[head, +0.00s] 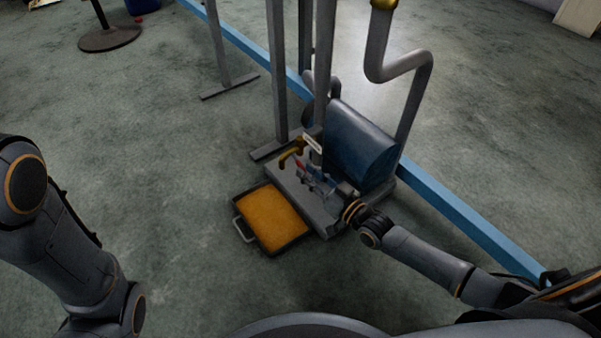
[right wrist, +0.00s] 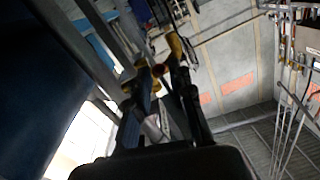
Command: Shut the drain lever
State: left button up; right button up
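The brass drain tap (head: 291,153) sticks out low on the oil stand, with a small red lever (head: 300,163) beside it. My right gripper (head: 312,178) is close to the lever, in front of the blue tank. In the right wrist view, my right gripper (right wrist: 158,78) has its two dark fingers apart, with the red lever end (right wrist: 158,70) between or just beyond the tips. Contact cannot be made out. The yellow tap (right wrist: 176,46) shows beyond one fingertip. My left arm shows at the left of the head view; its gripper is out of view.
A dark tray of amber oil (head: 242,213) lies on the floor below the tap. A blue tank (head: 355,145), grey posts (head: 277,80) and a bent pipe (head: 412,100) stand close around my right gripper.

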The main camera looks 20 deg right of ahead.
aim_at(301, 165)
jog(key=shift+b+x, duration=0.6)
jog(key=shift+x, duration=1.25)
jog(key=shift+s, duration=0.1)
grip_shut()
jog(key=shift+r, duration=0.1)
